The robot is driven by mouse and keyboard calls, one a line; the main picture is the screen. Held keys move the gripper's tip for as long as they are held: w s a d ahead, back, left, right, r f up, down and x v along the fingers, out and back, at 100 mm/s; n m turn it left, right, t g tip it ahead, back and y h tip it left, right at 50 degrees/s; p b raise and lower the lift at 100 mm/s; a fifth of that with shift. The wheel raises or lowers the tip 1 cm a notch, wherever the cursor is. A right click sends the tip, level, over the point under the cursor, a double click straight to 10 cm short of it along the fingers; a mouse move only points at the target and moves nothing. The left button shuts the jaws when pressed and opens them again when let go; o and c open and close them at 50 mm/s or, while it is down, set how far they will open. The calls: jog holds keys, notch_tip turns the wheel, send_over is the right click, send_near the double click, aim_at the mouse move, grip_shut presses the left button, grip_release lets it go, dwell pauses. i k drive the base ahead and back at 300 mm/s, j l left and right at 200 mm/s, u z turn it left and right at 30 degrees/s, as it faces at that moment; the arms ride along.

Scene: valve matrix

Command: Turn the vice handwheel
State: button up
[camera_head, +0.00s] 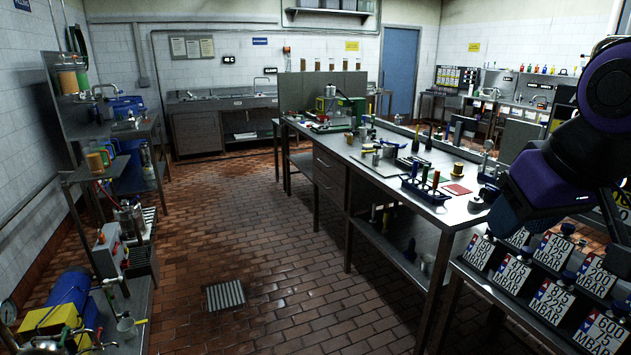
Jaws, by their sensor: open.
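I cannot pick out the vice handwheel with certainty. A long metal workbench (375,168) in the middle carries several small tools and fittings, too small to tell apart. A green and metal device (332,112) stands toward its far end. My purple and black arm (555,172) fills the right side and hides part of the benches behind it. I see no gripper fingers, so my gripper is not in view.
Labelled pressure blocks (548,252) fill a rack at the lower right, below my arm. A left bench (128,312) carries a blue cylinder (68,300). The brick floor (225,230) between the benches is open, with a drain grate (226,295).

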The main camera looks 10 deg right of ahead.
aim_at(484, 192)
jog(key=i+j+z, duration=0.1)
jog(key=i+z, duration=0.15)
jog(key=i, duration=0.3)
jog(key=i+j+z, duration=0.25)
jog(key=i, duration=0.25)
jog(key=i+j+z, duration=0.3)
jog(key=i, duration=0.2)
jog(key=i+j+z, duration=0.25)
jog(key=z, duration=0.15)
jog(key=i+j+z, duration=0.6)
jog(key=j+z, duration=0.2)
jog(key=i+j+z, duration=0.15)
jog(key=j+z, duration=0.3)
jog(key=i+j+z, duration=0.1)
jog(key=j, duration=0.3)
